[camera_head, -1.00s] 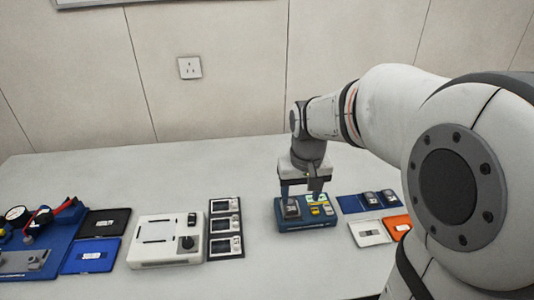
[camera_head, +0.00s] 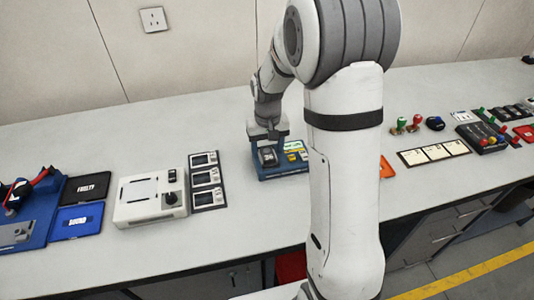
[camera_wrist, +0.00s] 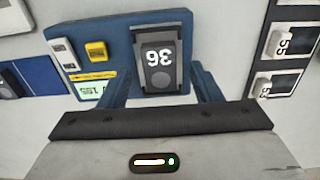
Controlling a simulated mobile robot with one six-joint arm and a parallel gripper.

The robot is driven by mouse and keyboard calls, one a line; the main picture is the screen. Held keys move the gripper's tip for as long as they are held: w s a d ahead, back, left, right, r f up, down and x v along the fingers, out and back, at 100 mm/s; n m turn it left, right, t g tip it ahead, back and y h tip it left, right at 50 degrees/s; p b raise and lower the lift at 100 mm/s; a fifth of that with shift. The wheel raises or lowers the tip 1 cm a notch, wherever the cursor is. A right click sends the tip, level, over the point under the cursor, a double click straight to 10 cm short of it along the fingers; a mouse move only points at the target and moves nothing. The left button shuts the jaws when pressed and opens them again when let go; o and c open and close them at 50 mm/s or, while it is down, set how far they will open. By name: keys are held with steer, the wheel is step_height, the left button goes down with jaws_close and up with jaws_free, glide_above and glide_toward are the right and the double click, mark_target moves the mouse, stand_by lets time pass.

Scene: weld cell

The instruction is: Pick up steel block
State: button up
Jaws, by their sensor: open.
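A dark grey block marked "36" (camera_wrist: 160,62), which I take as the steel block, sits on a blue device (camera_wrist: 117,38) with a small display and a yellow button. In the head view the block (camera_head: 269,157) shows on the blue device (camera_head: 284,172) at the middle of the bench. My gripper (camera_wrist: 163,80) is open, with one blue-grey finger on each side of the block's near part in the wrist view. I cannot tell whether the fingers touch it. In the head view my gripper (camera_head: 267,137) is just above the device, partly hidden by my arm.
Left of the device are a strip of small meters (camera_head: 207,180), a white unit with a knob (camera_head: 151,199) and black (camera_head: 82,190) and blue (camera_head: 78,221) trays. Cards (camera_head: 434,152) and a button box (camera_head: 483,138) lie to the right. My arm hides part of the bench.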

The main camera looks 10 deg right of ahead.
steer(key=shift+f, duration=0.4)
jaws_close()
stand_by(0.4)
